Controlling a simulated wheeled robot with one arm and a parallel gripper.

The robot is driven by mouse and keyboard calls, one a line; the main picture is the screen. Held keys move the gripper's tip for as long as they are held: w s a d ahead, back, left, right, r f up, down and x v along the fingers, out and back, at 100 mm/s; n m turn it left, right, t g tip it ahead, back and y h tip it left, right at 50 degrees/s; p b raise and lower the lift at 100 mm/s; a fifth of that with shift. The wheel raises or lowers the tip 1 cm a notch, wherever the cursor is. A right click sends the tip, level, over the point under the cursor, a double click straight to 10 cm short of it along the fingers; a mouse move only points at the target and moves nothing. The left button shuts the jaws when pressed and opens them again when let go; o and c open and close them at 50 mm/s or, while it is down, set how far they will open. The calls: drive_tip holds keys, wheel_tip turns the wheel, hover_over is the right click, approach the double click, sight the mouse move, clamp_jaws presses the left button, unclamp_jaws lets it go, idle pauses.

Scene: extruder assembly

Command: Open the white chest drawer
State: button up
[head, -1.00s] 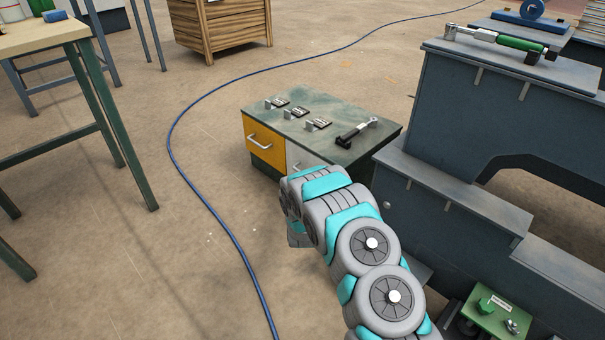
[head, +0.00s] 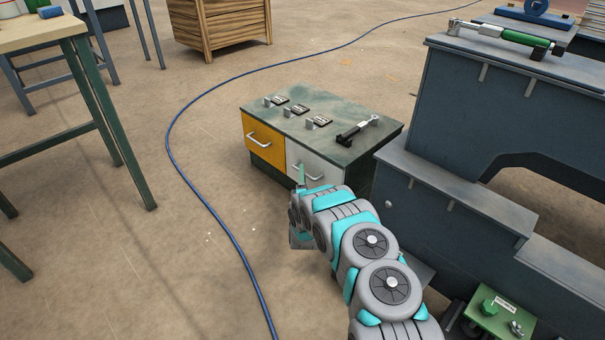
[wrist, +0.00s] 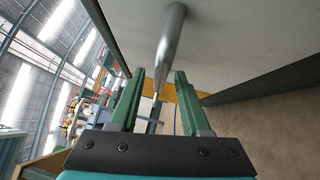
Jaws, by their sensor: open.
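The white drawer (head: 327,172) is the right-hand front of a low chest (head: 345,116) in the head view, and it looks shut. Its metal handle (head: 312,177) is partly hidden by my arm. In the wrist view the pale drawer front (wrist: 240,35) fills the upper right, and the grey handle bar (wrist: 168,50) runs down between my two green fingers. My gripper (wrist: 157,80) is open, with no contact visible on the bar. I cannot tell how deep the bar sits between the fingers. In the head view only a green finger shows, close by the handle.
A yellow drawer (head: 264,142) with its own handle is left of the white one. A black tool (head: 357,131) and small metal parts lie on the chest top. A dark grey workbench (head: 440,210) stands close on the right.

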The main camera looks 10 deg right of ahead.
drive_tip(key=shift+w+d+r, duration=0.1)
drive_tip(key=shift+w, duration=0.45)
drive_tip(key=shift+c, duration=0.2)
clamp_jaws()
idle(1.0)
